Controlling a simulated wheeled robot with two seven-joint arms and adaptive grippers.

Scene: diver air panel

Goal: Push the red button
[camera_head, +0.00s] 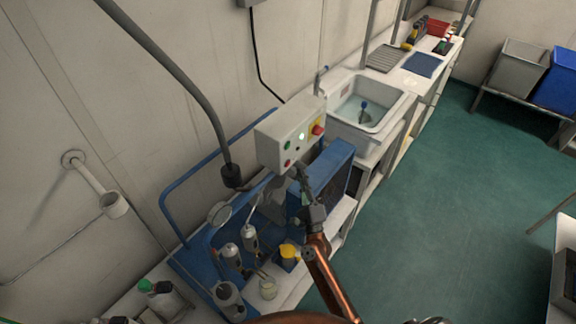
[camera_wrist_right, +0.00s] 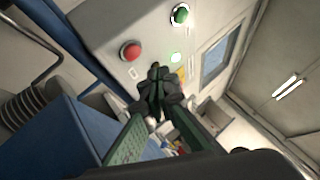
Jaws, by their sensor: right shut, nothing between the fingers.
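The pale control box (camera_head: 277,134) stands above the bench by the wall. Its face carries a red button (camera_head: 288,162) low down, a green button (camera_head: 287,146) above it and a lit lamp (camera_head: 302,136). A larger red knob on a yellow plate (camera_head: 318,129) sits at the right end. In the right wrist view the red button (camera_wrist_right: 131,51) is left of the fingertips, with the green button (camera_wrist_right: 180,14) at the top. My right gripper (camera_head: 298,170) is shut and empty, close to the box's lower face; contact with the red button is not visible. My left gripper is not in view.
A blue machine (camera_head: 325,172) stands right below the box, close to my right gripper. A grey pipe (camera_head: 180,80) runs down beside the box. Gauges and metal cylinders (camera_head: 231,255) crowd the bench at lower left. The sink (camera_head: 362,100) lies beyond; green floor is open at right.

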